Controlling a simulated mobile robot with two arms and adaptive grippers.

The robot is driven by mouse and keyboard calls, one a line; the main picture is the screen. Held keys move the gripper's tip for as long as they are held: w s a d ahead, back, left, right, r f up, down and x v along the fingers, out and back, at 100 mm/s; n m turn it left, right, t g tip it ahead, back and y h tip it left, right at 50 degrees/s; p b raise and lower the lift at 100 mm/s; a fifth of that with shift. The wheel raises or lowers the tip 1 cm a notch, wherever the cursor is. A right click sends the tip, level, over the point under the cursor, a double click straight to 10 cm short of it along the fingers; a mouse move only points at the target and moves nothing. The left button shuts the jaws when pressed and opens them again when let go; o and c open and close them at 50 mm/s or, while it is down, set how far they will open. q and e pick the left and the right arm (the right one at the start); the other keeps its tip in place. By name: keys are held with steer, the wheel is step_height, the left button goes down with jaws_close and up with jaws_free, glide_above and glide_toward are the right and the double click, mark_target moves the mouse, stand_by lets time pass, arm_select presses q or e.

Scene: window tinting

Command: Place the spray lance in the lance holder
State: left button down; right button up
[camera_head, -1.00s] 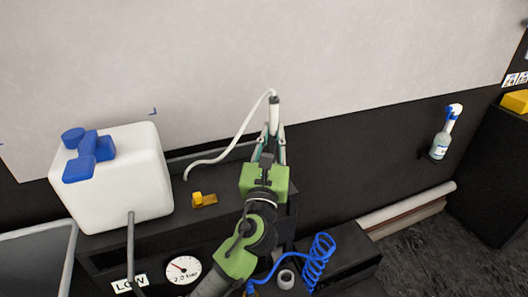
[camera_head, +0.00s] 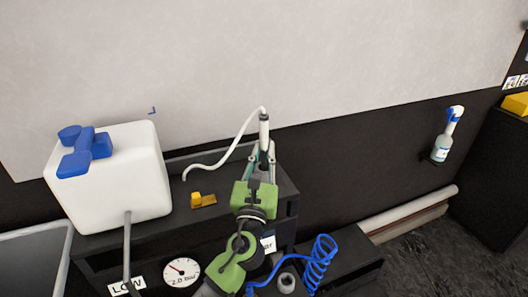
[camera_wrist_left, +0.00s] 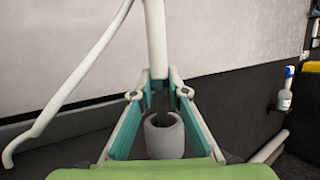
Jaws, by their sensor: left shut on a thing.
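The spray lance has a pale upright shaft (camera_head: 264,132) and a thin white tube that curves from its top down to the left. My left gripper (camera_head: 262,152) is shut on the lance, above the right part of the black bench. In the left wrist view, the lance shaft (camera_wrist_left: 156,45) rises from between the fingertips (camera_wrist_left: 160,90). A grey open-topped cup (camera_wrist_left: 164,137), which looks like the lance holder, shows just below it between the fingers. I cannot tell whether the lance's dark lower end is inside the cup or above it. My right gripper is not in view.
A white tank (camera_head: 110,180) with a blue cap stands left on the bench, near a small yellow piece (camera_head: 202,200). A gauge (camera_head: 181,272) is on the front. A blue coiled hose (camera_head: 320,262) and a grey ring (camera_head: 286,282) are at lower right. A spray bottle (camera_head: 442,145) hangs at right.

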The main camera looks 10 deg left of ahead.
arm_select(q)
steer(key=c, duration=2.4)
jaws_free()
steer(key=shift+f, duration=0.2)
steer(key=o, duration=0.4)
steer(key=shift+w, duration=0.1)
steer(key=shift+o, duration=0.2)
steer(key=shift+r, duration=0.15)
steer(key=shift+r+p, duration=0.3)
steer(key=shift+r, duration=0.05)
steer(key=b+v, duration=0.2)
steer(key=v, duration=1)
steer(key=shift+d, duration=0.1)
